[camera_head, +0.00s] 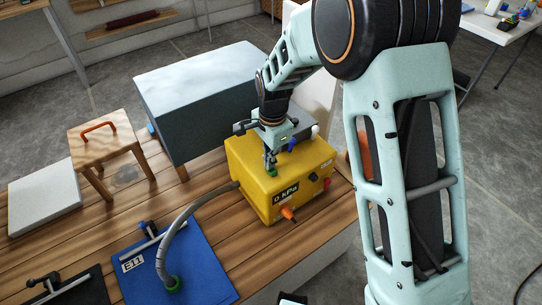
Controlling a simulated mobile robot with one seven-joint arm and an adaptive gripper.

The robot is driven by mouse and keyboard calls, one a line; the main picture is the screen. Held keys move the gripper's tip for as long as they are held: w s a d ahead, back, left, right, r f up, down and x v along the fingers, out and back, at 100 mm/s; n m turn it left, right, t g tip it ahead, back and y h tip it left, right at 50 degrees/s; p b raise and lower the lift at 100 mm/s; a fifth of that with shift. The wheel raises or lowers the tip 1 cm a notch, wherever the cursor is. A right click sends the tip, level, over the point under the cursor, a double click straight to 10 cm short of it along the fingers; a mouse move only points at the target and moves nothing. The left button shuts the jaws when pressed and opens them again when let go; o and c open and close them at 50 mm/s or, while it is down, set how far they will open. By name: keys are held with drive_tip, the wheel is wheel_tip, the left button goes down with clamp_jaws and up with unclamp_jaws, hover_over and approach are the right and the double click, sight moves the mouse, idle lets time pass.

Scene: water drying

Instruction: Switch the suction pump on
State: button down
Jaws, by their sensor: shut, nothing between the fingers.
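The yellow suction pump (245,168) stands on the wooden bench, its front label reading "0 kPa". An orange knob or lever (287,212) sticks out of its front low down, and a red part (327,183) shows at its right end. My gripper (271,171) is shut and empty, pointing down at the top of the pump near its front edge. I cannot tell whether the fingertips touch it. A small green part shows at the fingertips. The gripper and arm hide part of the pump's top, and I cannot make out the switch clearly.
A grey hose (176,228) runs from the pump to a green fitting (173,284) on a blue mat (205,268) marked E11. A large grey box (200,90) stands behind. A small wooden stool (104,140) and white slab (44,196) are at left.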

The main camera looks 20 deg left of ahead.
drive_tip(key=shift+f, duration=0.2)
drive_tip(key=shift+d, duration=0.1)
drive_tip(key=shift+s+d, duration=0.1)
drive_tip(key=shift+s, duration=0.05)
drive_tip(key=shift+s+d+f+g, duration=0.1)
drive_tip(key=shift+s+d+g, duration=0.2)
drive_tip(key=shift+s+d, duration=0.35)
drive_tip(key=shift+w+r, duration=0.1)
drive_tip(key=shift+r, duration=0.2)
wheel_tip(320, 180, up, 14)
drive_tip(key=s+d+p, duration=0.1)
drive_tip(key=p, duration=0.3)
drive_tip(key=shift+s+d, duration=0.15)
drive_tip(key=shift+d, duration=0.1)
drive_tip(key=shift+f, duration=0.1)
